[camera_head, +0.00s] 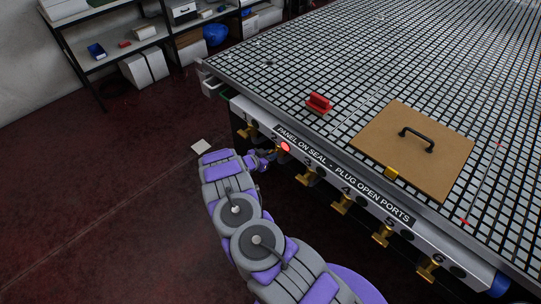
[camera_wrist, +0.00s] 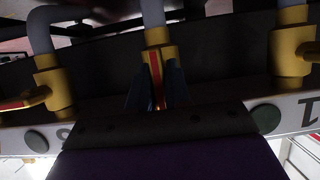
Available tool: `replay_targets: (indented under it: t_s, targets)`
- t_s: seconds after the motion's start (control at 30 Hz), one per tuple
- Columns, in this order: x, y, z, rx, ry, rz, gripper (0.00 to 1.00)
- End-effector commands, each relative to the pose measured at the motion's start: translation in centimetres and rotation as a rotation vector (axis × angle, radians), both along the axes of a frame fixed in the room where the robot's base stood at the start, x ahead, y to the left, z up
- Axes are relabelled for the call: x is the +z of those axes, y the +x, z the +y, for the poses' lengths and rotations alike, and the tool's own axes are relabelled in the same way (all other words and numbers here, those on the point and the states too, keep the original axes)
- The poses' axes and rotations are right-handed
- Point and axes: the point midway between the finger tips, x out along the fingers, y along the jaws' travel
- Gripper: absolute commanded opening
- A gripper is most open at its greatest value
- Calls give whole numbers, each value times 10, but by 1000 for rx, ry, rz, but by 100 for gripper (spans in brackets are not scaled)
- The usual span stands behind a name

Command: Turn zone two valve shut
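The zone two valve shows in the middle of the wrist view as a brass body (camera_wrist: 159,52) with a red-striped lever (camera_wrist: 156,80) pointing toward my gripper, in line with the picture's vertical. My gripper (camera_wrist: 158,88) has one dark blue finger on each side of this lever. The fingers look very close to it, but the dark picture does not show whether they press on it. In the head view my gripper (camera_head: 268,157) is at the table's front rail, between the valves of zones one and three, and hides most of the zone two valve.
The zone three valve (camera_head: 306,177) and other brass valves line the rail to the right. The zone one valve (camera_wrist: 292,45) is close by in the wrist view. A red light (camera_head: 285,146) glows above. A brown panel (camera_head: 380,150) and red block (camera_head: 318,102) lie on the grid table.

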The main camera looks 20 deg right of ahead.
Motion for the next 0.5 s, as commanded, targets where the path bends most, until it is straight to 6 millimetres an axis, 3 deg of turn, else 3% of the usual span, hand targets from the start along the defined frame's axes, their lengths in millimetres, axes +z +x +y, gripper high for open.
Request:
replay_targets:
  t_s: [0.17, 0.5]
  targets:
    - [0, 0, 1, -1, -3, 0, 0]
    - [1, -1, 3, 1, 4, -13, 0]
